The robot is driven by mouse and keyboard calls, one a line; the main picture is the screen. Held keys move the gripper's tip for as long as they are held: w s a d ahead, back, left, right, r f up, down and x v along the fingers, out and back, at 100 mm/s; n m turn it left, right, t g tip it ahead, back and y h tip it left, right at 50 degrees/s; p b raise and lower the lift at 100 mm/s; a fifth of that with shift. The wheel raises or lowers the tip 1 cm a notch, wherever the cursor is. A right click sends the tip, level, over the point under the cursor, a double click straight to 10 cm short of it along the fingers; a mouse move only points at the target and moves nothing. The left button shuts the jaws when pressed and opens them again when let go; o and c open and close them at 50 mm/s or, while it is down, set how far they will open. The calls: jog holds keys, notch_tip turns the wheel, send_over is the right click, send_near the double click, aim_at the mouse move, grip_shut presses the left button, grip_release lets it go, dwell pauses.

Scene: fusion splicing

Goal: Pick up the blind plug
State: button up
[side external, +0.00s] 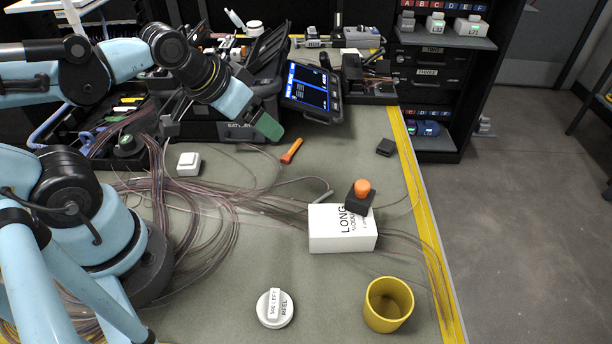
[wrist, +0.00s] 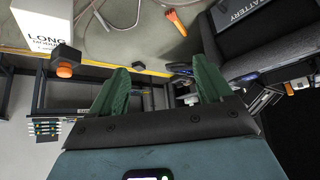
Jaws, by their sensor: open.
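A black block with an orange knob (side external: 361,195), which I take to be the blind plug, shows at the back edge of a white box marked LONG (side external: 328,240). I cannot tell whether it rests on the box or stands behind it. In the wrist view the plug (wrist: 66,62) is at the left, close to the white box (wrist: 50,25) and outside the fingers. My gripper (side external: 266,127) is above the mat, left of and farther back than the plug. Its green fingers (wrist: 163,75) are apart with nothing between them.
An orange tool (side external: 292,151) and a small black block (side external: 386,147) lie on the mat (side external: 300,275). A yellow cup (side external: 388,304) and a white reel (side external: 275,308) stand in front. Loose fibres spread left and behind the box. A screen device (side external: 309,90) stands near my gripper.

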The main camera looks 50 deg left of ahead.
jog(key=n+g+h, duration=0.6)
jog(key=n+h, duration=0.7)
jog(key=n, duration=0.9)
send_near(368, 193)
jog(key=shift+n, duration=0.3)
jog(key=x, duration=0.7)
jog(key=f+x, duration=0.1)
jog(key=x, duration=0.3)
jog(key=shift+w+a, duration=0.3)
jog(key=shift+w, duration=0.05)
jog(key=shift+r, duration=0.1)
jog(key=shift+c, duration=0.3)
jog(key=c, duration=1.1)
